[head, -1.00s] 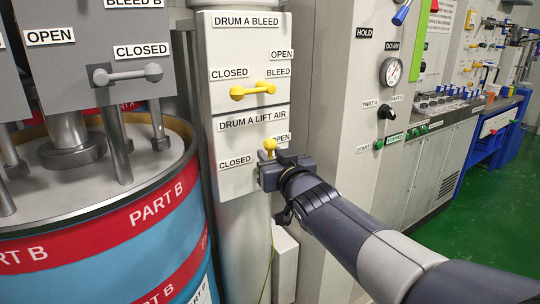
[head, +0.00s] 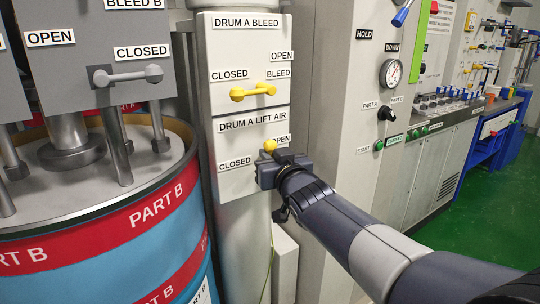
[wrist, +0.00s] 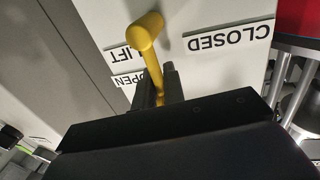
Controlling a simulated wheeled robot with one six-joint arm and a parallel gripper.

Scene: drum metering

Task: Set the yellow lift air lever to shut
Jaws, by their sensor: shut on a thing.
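The yellow lift air lever (head: 270,146) is on the white DRUM A LIFT AIR panel (head: 229,183). In the head view only its rounded upper end shows, near the OPEN label (head: 281,139); the rest is hidden behind my gripper (head: 266,172). The CLOSED label (head: 235,163) is to the left. In the wrist view the lever (wrist: 151,55) runs from its rounded knob down between the two fingers of my gripper (wrist: 160,92). The fingers are shut on it.
A second yellow lever (head: 253,92) lies nearly level on the DRUM A BLEED panel above. A blue and red PART B drum (head: 120,225) stands at left. A grey cabinet with a gauge (head: 391,72) and knobs is at right. Green floor is open beyond.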

